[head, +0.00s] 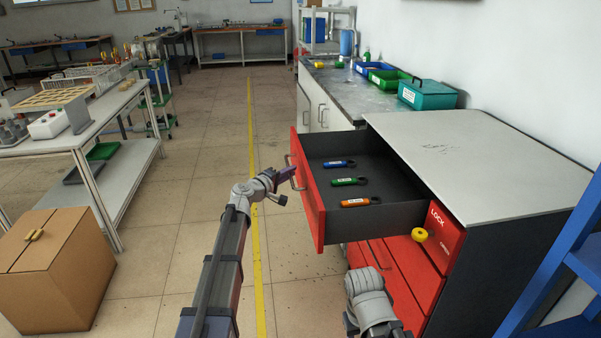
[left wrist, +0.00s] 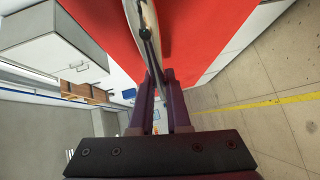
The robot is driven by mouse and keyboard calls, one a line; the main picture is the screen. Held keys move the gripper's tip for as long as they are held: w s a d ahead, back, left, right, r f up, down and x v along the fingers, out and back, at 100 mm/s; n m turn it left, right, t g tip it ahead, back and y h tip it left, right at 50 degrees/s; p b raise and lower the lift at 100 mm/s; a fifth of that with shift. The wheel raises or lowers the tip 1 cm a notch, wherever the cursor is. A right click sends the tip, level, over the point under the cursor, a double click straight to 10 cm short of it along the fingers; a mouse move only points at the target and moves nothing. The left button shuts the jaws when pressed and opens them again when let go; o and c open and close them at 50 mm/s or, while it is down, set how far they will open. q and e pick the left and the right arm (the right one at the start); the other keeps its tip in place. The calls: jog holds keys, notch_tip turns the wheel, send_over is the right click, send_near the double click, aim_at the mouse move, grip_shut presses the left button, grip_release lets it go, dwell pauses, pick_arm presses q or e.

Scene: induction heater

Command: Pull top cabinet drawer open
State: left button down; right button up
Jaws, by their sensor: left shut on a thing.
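The red cabinet (head: 470,170) has a grey top, and its top drawer (head: 318,205) stands pulled out to the left. Three tools with blue, green and orange handles lie inside the drawer. My left gripper (head: 287,175) is at the drawer's front, shut on the drawer handle (head: 295,178). In the left wrist view, the fingers (left wrist: 163,92) close around the grey handle bar (left wrist: 148,35) in front of the red drawer face. My right arm shows at the bottom, below the drawer; its fingertips cannot be made out.
A yellow knob (head: 419,235) sits on the red lock panel (head: 443,232). More red drawers (head: 400,270) lie below. A cardboard box (head: 55,270) and a white table (head: 85,130) stand at left. A blue frame (head: 560,260) is at right. The floor left of the drawer is clear.

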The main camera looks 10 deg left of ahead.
pick_arm(q)
jog(key=shift+s+a, duration=0.15)
jog(key=shift+a, duration=0.15)
jog(key=c, duration=0.9)
grip_release()
jog(key=p+v, duration=0.1)
jog(key=v, duration=0.6)
jog(key=shift+s+a, duration=0.25)
jog(key=shift+s, duration=0.05)
